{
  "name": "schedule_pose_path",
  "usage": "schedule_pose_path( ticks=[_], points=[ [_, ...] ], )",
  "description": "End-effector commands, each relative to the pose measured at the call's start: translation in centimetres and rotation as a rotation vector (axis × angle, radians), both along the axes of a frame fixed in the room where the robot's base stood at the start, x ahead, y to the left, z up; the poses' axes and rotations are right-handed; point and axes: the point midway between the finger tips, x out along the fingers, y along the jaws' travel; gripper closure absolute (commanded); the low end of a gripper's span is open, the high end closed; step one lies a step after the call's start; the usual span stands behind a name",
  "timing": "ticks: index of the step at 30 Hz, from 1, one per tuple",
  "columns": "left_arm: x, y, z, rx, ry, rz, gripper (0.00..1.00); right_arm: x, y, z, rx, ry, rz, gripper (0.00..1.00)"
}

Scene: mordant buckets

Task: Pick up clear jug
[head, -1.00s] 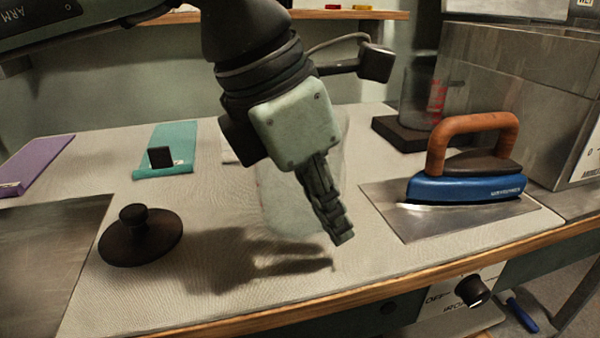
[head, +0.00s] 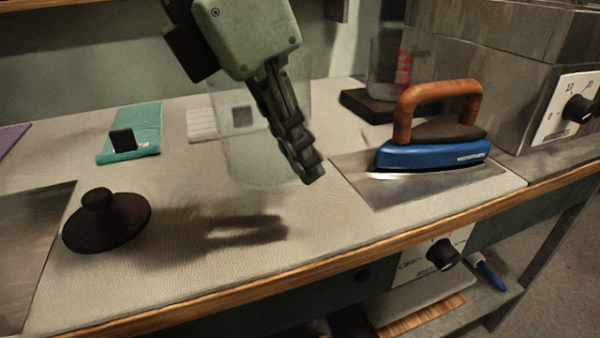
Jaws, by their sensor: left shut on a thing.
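The clear jug (head: 241,165) is see-through and faint, near the middle of the head view. My left gripper (head: 312,172) reaches down from above, shut on the clear jug, with its fingers over the jug's right side. The jug appears to hang a little above the pale worktop, with a dark shadow below and in front of it. Where exactly the fingers grip it is hard to see. My right gripper is not in view.
A blue iron (head: 432,155) with an orange handle rests on a metal plate to the right. Behind it stand a clear vessel with red marks (head: 385,65) and a metal tank (head: 490,55). A dark knobbed lid (head: 107,222) lies left; a teal packet (head: 143,118) lies behind it.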

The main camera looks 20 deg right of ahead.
Motion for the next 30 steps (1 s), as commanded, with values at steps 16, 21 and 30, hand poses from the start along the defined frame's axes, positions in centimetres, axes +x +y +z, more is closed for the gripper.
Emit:
schedule_pose_path(
  ticks=[16, 21, 30],
  points=[
    [-0.7, 6.6, 3.9, -0.002, -0.005, 0.002, 1.00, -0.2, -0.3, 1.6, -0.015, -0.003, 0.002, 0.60],
    [-0.9, 8.2, 4.9, -0.002, -0.005, 0.003, 1.00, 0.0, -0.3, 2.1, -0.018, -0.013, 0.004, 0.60],
    [-1.2, 10.3, 6.1, -0.001, -0.004, 0.001, 1.00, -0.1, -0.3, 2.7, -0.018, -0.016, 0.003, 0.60]
  ],
)
